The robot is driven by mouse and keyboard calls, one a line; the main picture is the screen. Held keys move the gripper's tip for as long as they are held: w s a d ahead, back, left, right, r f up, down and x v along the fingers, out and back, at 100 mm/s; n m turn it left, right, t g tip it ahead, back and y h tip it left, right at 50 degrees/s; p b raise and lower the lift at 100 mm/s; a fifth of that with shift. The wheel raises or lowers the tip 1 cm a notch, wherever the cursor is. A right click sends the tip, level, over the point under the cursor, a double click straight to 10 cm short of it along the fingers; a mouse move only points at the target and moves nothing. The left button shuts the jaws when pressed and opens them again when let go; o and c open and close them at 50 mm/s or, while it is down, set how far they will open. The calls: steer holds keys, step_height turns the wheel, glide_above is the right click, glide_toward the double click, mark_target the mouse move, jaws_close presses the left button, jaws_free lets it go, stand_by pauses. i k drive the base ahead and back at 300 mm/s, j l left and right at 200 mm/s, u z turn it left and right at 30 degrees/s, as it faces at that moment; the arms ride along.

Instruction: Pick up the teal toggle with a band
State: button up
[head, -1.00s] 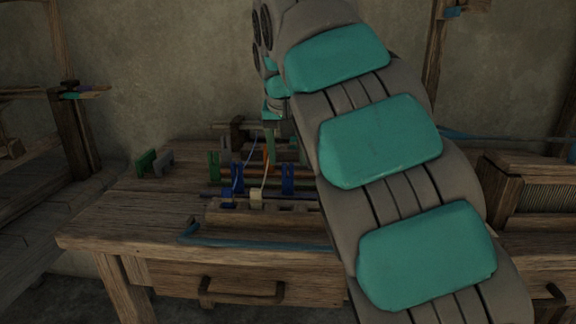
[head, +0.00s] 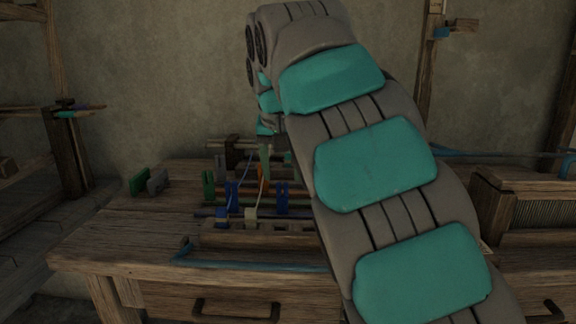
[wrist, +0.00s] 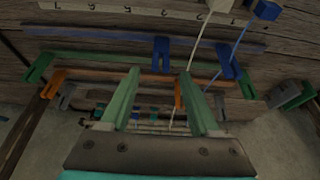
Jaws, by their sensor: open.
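My gripper (wrist: 160,73) is open and empty in the wrist view, its two green fingers spread above the rack of bars and clips. In the head view one green finger (head: 265,158) shows over the rack; my arm hides the rack's right part. I cannot surely pick out the teal toggle or its band. A small, dark teal piece (wrist: 154,113) shows between the fingers on the far bars, too small to tell its form. Blue clips (wrist: 162,55) and an orange clip (wrist: 180,92) sit on the nearer bars.
Pale and blue cords run across the rack from a cream block (head: 251,217) and a blue block (head: 222,218). Green and grey clips (head: 140,183) stand at the wooden table's (head: 120,235) left, where the top is mostly clear. A blue rod (head: 250,267) lies in front.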

mark_target(287, 161)
steer(key=i+j, duration=0.35)
steer(key=j, duration=0.15)
steer(key=i+j, duration=0.3)
steer(key=j, duration=0.15)
